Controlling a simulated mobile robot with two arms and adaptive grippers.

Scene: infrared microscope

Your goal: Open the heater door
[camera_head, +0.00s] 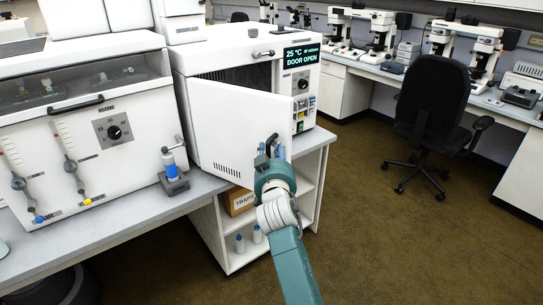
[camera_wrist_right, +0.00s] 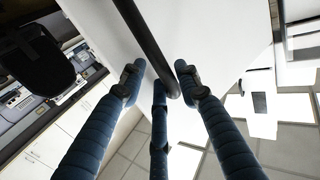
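The heater (camera_head: 222,57) is a white box on the bench, and its display (camera_head: 302,56) reads "DOOR OPEN". Its white door (camera_head: 225,125) stands partly open, swung out toward me, with a dark gap above it into the interior. The black door handle (camera_head: 272,140) is near the door's right edge. My right gripper (camera_head: 270,150) is at the handle. In the right wrist view, the blue fingers (camera_wrist_right: 158,80) are spread apart around the lower end of the handle (camera_wrist_right: 148,42); contact cannot be made out. My left gripper is not in view.
A white cabinet with a valve knob (camera_head: 113,131) stands left of the heater. A small blue-and-grey device (camera_head: 173,170) sits on the bench (camera_head: 115,212) near the door. A shelf below holds a box (camera_head: 240,201) and bottles. A black chair (camera_head: 433,100) stands right; floor between is clear.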

